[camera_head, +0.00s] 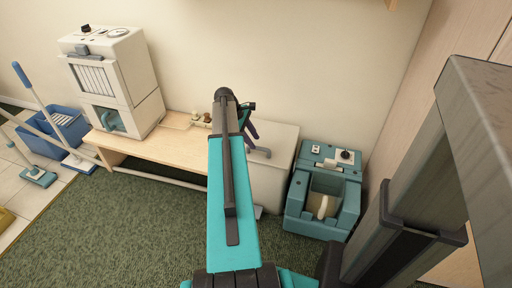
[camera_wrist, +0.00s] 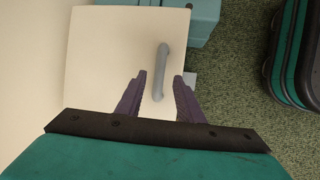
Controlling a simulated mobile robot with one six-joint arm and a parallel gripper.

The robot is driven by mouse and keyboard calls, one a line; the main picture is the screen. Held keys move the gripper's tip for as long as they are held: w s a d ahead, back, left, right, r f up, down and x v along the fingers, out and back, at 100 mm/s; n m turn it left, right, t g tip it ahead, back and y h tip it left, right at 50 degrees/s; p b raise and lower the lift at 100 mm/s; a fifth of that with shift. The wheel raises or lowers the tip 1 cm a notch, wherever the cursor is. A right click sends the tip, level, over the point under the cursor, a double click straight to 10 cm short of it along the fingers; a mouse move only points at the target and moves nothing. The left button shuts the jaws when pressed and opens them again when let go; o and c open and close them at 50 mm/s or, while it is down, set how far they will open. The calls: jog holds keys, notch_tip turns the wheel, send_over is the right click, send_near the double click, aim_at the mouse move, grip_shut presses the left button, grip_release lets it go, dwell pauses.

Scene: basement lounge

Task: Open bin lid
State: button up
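The bin (camera_head: 269,188) is a cream-white box between the wooden bench and a teal machine. Its flat lid (camera_head: 281,136) appears shut and fills much of the wrist view (camera_wrist: 105,55). A grey bar handle (camera_head: 259,152) is on it, also clear in the wrist view (camera_wrist: 161,65). My gripper (camera_head: 250,130) is over the bin, near the handle. In the wrist view its two purple fingers (camera_wrist: 160,76) are apart, with the near end of the handle between them in the picture. They do not grip it; the height gap is hard to judge.
The teal machine (camera_head: 297,211) stands close to the bin's right. A blue mop bucket (camera_head: 47,139) is far left. Green carpet (camera_head: 140,225) in front is open.

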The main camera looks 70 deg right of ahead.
aim_at(258, 148)
jog(key=shift+b+x, duration=0.3)
jog(key=shift+x, duration=1.7)
jog(key=shift+c, duration=0.4)
grip_shut()
jog(key=shift+a, duration=0.15)
jog(key=shift+r, duration=0.1)
